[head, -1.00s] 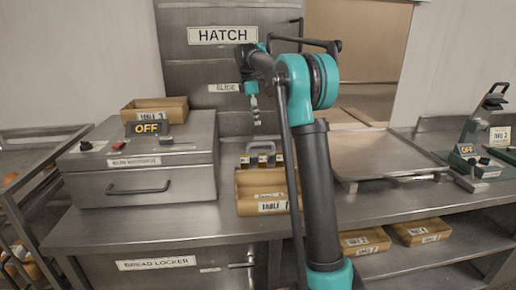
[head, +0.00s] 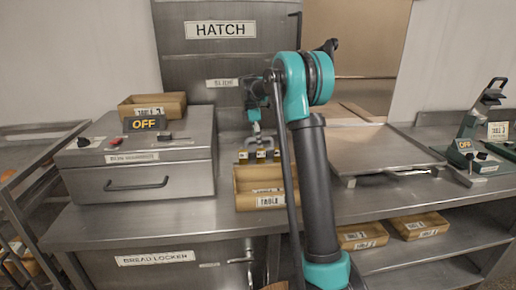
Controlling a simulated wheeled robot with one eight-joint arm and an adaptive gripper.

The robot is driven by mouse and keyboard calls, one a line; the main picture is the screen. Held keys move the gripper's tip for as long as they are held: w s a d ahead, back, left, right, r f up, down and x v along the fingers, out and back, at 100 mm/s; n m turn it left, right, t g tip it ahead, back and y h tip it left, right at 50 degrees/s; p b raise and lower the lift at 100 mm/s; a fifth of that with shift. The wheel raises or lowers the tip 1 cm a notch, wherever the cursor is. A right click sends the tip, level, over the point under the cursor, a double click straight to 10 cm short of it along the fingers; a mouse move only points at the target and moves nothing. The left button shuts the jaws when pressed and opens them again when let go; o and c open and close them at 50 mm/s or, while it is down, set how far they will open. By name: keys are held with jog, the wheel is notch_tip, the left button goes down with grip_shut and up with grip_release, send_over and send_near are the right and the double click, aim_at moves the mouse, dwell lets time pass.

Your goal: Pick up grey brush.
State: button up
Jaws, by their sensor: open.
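I cannot make out a grey brush for certain in the head view. My gripper (head: 257,131) hangs pointing down at the back of the counter, just above and behind the open wooden box (head: 262,200) labelled as a table box. It is open, and nothing shows between its fingers. A row of small dark and yellow pieces (head: 260,156) stands at the box's back edge, just below my gripper. My arm covers the right side of the box and part of the counter behind it.
A steel bread warmer (head: 137,185) stands left, with a wooden tray (head: 172,99) and an OFF sign (head: 145,123) on top. A flat steel plate (head: 385,153) lies right of my arm. The front counter is mostly clear.

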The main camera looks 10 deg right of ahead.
jog(key=shift+w+d+f, duration=0.15)
jog(key=shift+f, duration=1.8)
jog(key=shift+c, duration=0.4)
jog(key=c, duration=1.4)
jog(key=shift+o, duration=0.2)
jog(key=shift+r, duration=0.15)
notch_tip(320, 180, up, 20)
